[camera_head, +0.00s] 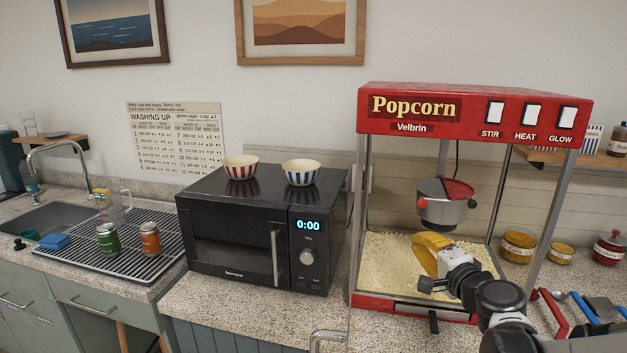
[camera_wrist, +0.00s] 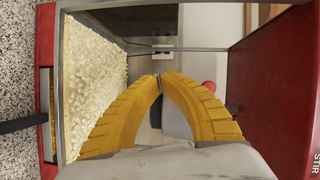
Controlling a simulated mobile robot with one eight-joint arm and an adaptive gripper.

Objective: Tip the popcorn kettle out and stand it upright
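The popcorn kettle (camera_head: 443,211) is a grey metal pot with a red half lid, hanging upright inside the red popcorn machine (camera_head: 455,128). A red knob (camera_head: 421,203) is on its left side. My gripper (camera_head: 416,240) reaches into the machine just below the kettle, apart from it as far as I can tell. In the wrist view the yellow fingers (camera_wrist: 160,77) curve together and their tips meet, with nothing visible between them. Behind them the grey kettle (camera_wrist: 176,118) is partly hidden, and a red knob (camera_wrist: 210,86) shows beyond the right finger.
Popcorn (camera_head: 384,261) covers the machine's floor. Metal posts (camera_head: 363,210) and the red base frame the opening. A black microwave (camera_head: 262,228) with two striped bowls stands left. Jars (camera_head: 517,246) and utensils (camera_head: 592,308) lie right of the machine.

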